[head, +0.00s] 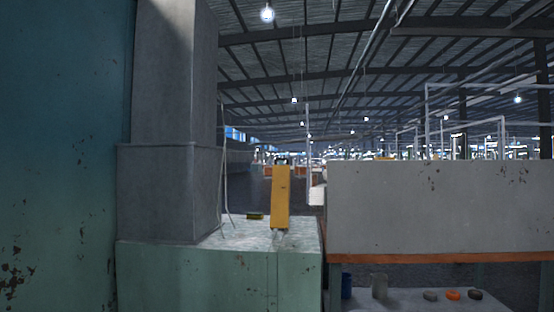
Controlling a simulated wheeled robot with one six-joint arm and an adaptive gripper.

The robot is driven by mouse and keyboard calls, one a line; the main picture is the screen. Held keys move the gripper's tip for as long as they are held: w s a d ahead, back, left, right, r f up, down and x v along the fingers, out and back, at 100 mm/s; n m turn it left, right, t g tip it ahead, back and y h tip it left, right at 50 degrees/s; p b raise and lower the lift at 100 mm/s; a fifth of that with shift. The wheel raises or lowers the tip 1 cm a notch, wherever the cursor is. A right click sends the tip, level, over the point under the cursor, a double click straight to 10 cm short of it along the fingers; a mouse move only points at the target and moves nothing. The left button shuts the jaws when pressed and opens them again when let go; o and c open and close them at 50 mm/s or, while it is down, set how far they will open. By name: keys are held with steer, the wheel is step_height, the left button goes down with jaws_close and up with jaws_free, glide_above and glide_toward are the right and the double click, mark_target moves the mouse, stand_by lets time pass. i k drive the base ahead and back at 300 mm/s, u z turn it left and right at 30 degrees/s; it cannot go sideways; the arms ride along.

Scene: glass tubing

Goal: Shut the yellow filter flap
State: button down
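A yellow upright panel (280,197), which looks like the yellow filter flap, stands over the right part of a pale green cabinet top (235,238) in the head view. Something dark shows at its top edge and a small pale, clear-looking piece is at its foot. Its hinge and what lies behind it are hidden, so I cannot tell how far open it is. My gripper is not in view.
A grey column (172,190) stands on the cabinet's left. A grey panel (430,207) with an orange lower edge is right. Below it, a shelf (400,302) holds several small items.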

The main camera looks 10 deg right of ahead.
mark_target(279, 199)
steer(key=u, duration=0.6)
steer(key=i, duration=0.6)
steer(key=u, duration=0.7)
steer(key=i, duration=0.8)
steer(key=z, duration=0.5)
steer(key=i, duration=0.65)
steer(key=z, duration=0.75)
